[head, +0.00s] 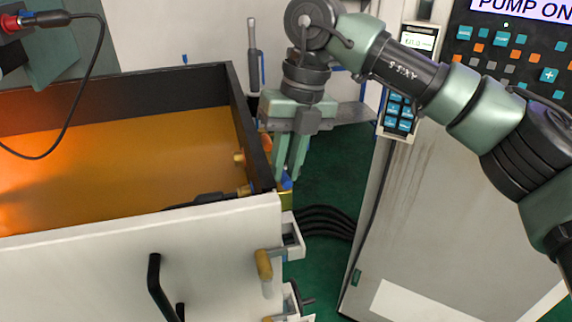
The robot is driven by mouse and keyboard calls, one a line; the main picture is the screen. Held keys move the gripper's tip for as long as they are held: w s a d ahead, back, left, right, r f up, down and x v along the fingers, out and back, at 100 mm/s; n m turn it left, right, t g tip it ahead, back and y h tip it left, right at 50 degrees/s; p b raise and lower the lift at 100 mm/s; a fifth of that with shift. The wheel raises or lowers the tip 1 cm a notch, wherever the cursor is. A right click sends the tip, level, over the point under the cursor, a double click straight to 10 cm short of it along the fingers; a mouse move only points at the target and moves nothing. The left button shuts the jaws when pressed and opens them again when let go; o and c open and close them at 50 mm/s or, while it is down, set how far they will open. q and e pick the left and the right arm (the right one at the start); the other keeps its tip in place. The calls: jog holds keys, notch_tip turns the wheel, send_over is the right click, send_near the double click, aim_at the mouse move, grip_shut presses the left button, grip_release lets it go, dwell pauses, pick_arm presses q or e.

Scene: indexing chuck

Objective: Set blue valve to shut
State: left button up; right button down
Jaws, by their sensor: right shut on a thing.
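The blue valve (286,181) shows as a small blue piece at the right outer side of the tank, near its front corner. My right gripper (287,176) points down over it, with its green fingers shut on the blue piece. The fingers hide most of the valve, so I cannot tell which way its handle is turned. A yellowish part (286,200) shows just below the blue piece. My left gripper is not in view.
The open tank (238,100) with dark walls and an orange interior fills the left. A black cable (98,70) hangs over it. Black hoses (325,222) run right of the tank. A grey cabinet (440,220) and control panel (510,60) stand right. A black handle (155,275) sticks out in front.

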jog(key=c, duration=1.3)
grip_release()
jog(key=shift+d, duration=0.1)
jog(key=shift+c, duration=0.2)
